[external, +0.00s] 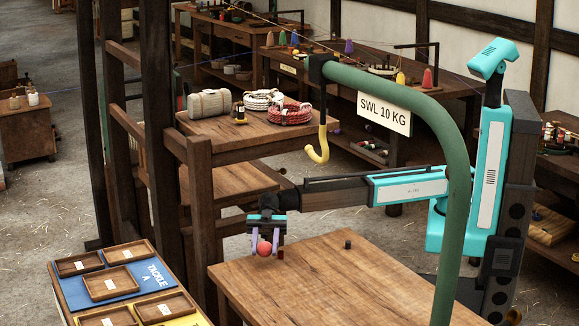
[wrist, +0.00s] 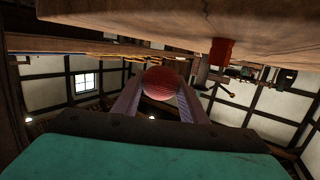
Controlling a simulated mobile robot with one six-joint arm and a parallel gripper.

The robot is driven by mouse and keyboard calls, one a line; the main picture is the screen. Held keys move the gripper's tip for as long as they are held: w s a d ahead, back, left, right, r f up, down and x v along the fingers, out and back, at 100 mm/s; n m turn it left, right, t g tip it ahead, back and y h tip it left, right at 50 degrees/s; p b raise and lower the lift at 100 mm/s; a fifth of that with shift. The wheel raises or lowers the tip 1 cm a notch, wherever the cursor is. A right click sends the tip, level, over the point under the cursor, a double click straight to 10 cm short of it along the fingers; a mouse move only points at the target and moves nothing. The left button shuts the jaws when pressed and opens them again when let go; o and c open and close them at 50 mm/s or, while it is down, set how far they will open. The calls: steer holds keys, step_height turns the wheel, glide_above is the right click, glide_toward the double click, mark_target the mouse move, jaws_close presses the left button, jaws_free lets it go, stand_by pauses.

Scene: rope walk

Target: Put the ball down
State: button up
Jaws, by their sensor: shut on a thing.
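A red ball (external: 264,248) is held between the two pale fingers of my gripper (external: 264,243), which points down at the back left edge of the wooden table (external: 330,290). The ball also shows between the fingertips in the wrist view (wrist: 163,82), where the picture is upside down and the table (wrist: 120,14) is at the top. A strip of background shows between ball and table there. I cannot tell exactly how high the ball is.
A small dark red block (external: 281,254) stands on the table just right of the ball; it is also in the wrist view (wrist: 222,51). A black block (external: 348,244) stands farther right. The table's front is clear. A green post with a yellow hook (external: 318,152) rises nearby. Wooden trays (external: 112,283) lie left.

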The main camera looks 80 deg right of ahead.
mark_target(256, 268)
steer(key=shift+w+a+f, duration=0.15)
steer(key=shift+w+a, duration=1)
steer(key=shift+a, duration=0.05)
steer(key=shift+f, duration=1.7)
steer(key=shift+f, duration=0.15)
steer(key=o, duration=1.1)
steer(key=shift+r, duration=0.2)
steer(key=v, duration=1.2)
steer(key=shift+f, duration=0.1)
